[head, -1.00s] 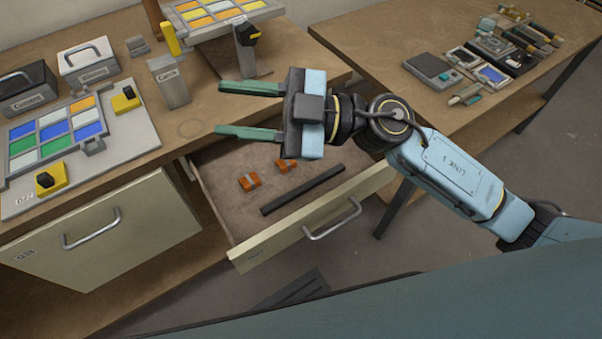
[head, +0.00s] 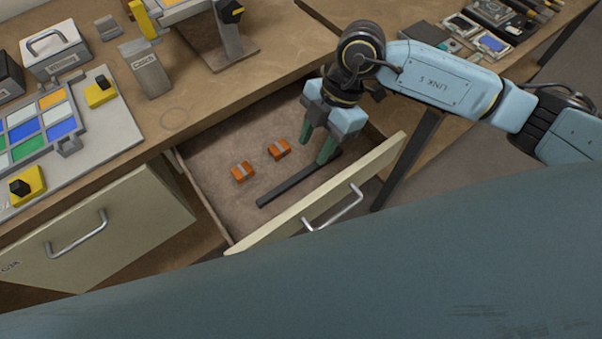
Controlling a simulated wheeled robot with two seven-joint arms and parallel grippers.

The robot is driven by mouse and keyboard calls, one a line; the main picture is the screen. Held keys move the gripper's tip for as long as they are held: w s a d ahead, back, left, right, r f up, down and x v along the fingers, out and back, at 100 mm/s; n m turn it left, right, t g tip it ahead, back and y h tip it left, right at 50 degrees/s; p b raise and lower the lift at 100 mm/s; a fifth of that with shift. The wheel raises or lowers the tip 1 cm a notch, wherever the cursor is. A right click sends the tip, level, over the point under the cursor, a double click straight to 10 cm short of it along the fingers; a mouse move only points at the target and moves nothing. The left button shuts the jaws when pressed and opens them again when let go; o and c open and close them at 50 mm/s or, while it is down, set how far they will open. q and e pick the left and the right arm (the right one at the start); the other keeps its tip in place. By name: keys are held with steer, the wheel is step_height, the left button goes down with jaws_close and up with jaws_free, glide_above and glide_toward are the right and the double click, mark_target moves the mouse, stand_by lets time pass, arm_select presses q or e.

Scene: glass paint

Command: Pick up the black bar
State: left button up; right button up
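The black bar (head: 285,187) lies flat in the open drawer (head: 215,215), slanting along its front side. My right gripper (head: 316,152) points down into the drawer over the bar's right end. Its two green fingers are apart, so it is open. One finger hides part of the bar's right end, and I cannot tell whether it touches the bar. My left gripper is out of view.
Two small orange blocks, one (head: 243,172) and another (head: 279,149), lie in the drawer behind the bar. The drawer front with its handle (head: 333,208) borders the bar closely. The workbench top (head: 195,112) overhangs the drawer's back.

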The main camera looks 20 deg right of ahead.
mark_target(302, 174)
steer(key=shift+x, duration=1.4)
steer(key=b+x, duration=0.1)
steer(key=x, duration=0.2)
steer(key=shift+s+f, duration=0.1)
steer(key=shift+f, duration=0.25)
steer(key=shift+a+f, duration=0.2)
steer(key=shift+f, duration=0.15)
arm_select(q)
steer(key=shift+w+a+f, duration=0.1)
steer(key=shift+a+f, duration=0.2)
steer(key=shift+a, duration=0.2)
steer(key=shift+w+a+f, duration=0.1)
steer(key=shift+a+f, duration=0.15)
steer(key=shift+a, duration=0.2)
arm_select(e)
steer(key=shift+r, duration=0.1)
jaws_close()
